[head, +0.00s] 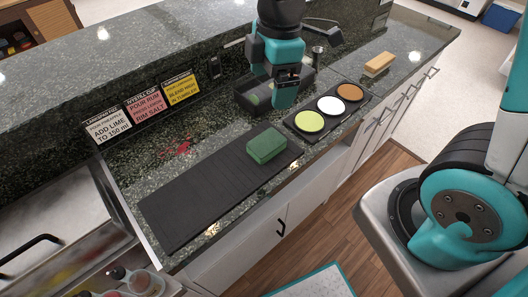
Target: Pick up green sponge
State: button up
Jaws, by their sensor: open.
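The green sponge (266,145) is a thick green block. It lies on the right end of the long black ribbed mat (190,200) on the dark granite counter. My gripper (284,103) shows at the top middle, teal and black, pointing down over the counter beyond the sponge. It is open and apart from the sponge, with nothing seen in it. Its fingertips are hard to make out.
A black tray with green, white and orange discs (331,105) stands right of the sponge. A dark open bin (250,102) is by my gripper. A tan sponge (379,64) lies farther right. Several signs (145,108) stand behind the mat. The mat's left part is clear.

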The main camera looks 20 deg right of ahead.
jog(key=w+d+f+n+h, duration=0.1)
jog(key=w+d+f+n, duration=0.1)
jog(key=w+f+n, duration=0.3)
jog(key=m+p, duration=0.1)
send_over(268, 140)
notch_tip(268, 140, down, 11)
jog(key=shift+s+d+f, duration=0.1)
jog(key=shift+f, duration=0.05)
jog(key=shift+f+p, duration=1.15)
jog(key=shift+f, duration=2.15)
jog(key=c, duration=1)
